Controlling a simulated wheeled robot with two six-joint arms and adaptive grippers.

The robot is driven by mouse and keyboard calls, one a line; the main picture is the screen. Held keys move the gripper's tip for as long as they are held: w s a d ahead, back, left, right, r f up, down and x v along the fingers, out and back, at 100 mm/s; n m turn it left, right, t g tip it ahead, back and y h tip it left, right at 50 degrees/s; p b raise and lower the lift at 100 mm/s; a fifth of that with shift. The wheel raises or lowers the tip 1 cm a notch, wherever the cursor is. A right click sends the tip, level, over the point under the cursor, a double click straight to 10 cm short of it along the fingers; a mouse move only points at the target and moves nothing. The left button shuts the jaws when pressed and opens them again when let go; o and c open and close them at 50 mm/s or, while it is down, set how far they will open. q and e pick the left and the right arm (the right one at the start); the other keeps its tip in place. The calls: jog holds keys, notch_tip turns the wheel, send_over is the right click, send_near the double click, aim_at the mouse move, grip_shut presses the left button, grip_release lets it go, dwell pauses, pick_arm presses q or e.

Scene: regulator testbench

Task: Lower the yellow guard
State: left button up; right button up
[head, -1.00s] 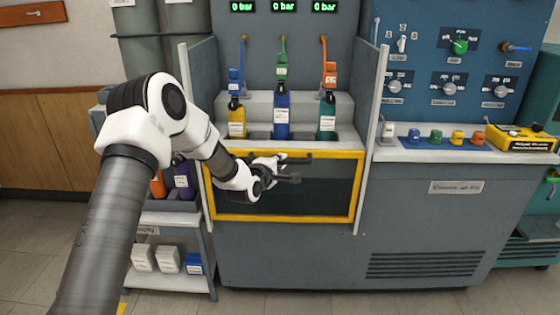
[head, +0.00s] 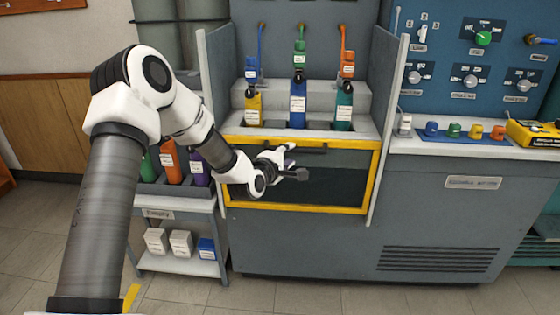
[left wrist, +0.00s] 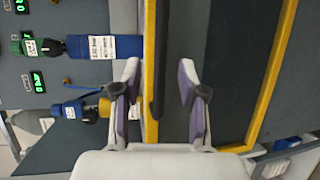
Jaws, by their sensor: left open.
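The yellow guard (head: 300,208) is a dark panel in a yellow frame, low across the front of the bench, below the bottles. A black bar handle (head: 310,150) runs along its upper part. My left gripper (head: 292,164) is at this handle, in front of the panel. In the left wrist view, the open fingers (left wrist: 158,72) stand on either side of the black handle (left wrist: 159,50), with gaps visible. The guard's yellow rail (left wrist: 150,30) runs beside the handle there. My right gripper is not in view.
Blue (head: 298,105), yellow (head: 253,108) and teal (head: 343,110) bottles stand in the bay behind the guard. Grey side walls (head: 388,130) flank the bay. A shelf rack (head: 165,213) with bottles and boxes stands at left. A knob panel (head: 470,60) is at right.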

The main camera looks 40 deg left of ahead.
pick_arm(q)
jog(key=v, duration=0.6)
jog(key=shift+s, duration=0.4)
